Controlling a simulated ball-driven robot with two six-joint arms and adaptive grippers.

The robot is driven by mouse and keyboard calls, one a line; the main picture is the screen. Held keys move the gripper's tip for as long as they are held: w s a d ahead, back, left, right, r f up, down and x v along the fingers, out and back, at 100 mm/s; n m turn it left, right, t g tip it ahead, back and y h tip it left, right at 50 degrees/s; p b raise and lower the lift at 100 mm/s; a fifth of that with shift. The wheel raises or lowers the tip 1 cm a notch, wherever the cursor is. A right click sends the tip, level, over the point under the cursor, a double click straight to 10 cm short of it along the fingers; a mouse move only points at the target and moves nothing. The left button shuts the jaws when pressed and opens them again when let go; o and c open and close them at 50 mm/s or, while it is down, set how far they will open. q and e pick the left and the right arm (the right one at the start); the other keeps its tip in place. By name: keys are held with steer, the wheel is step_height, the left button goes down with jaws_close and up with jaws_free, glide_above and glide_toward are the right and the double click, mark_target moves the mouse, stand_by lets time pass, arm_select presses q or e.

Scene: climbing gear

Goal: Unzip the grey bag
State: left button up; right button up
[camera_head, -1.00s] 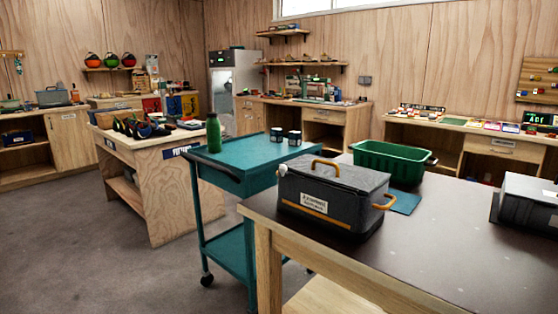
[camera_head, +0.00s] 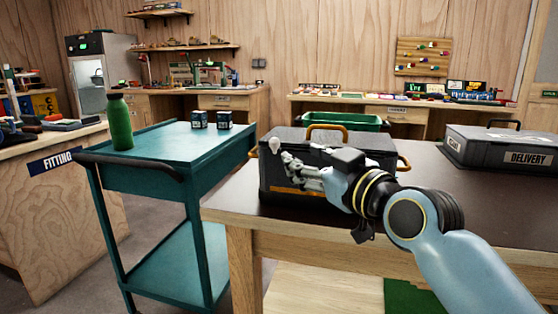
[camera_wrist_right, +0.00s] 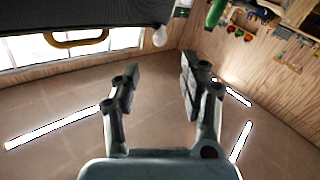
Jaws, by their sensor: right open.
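The grey bag (camera_head: 376,145) sits on the dark table near its left end, with an orange handle on top and another at its right side. A small white knob-like pull (camera_head: 274,143) shows at its upper left front corner. My right gripper (camera_head: 290,168) is in front of the bag's face, just below and right of the pull, hiding part of the bag. In the right wrist view, the open, empty fingers (camera_wrist_right: 158,84) point toward the pull (camera_wrist_right: 160,36), apart from it. The bag (camera_wrist_right: 75,14) fills that view's upper left. My left gripper is not in view.
A green crate (camera_head: 335,121) stands behind the bag. A grey delivery case (camera_head: 500,148) is at the table's right. A teal cart (camera_head: 168,165) with a green bottle (camera_head: 120,122) and two dark tins stands left. The tabletop between bag and case is partly clear.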

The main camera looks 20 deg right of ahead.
mark_target(277, 145)
steer(key=w, duration=0.3)
steer(key=w+a, duration=0.1)
steer(key=w, duration=0.5)
steer(key=shift+w+a+b, duration=0.3)
steer(key=shift+a+b, duration=0.1)
jaws_close()
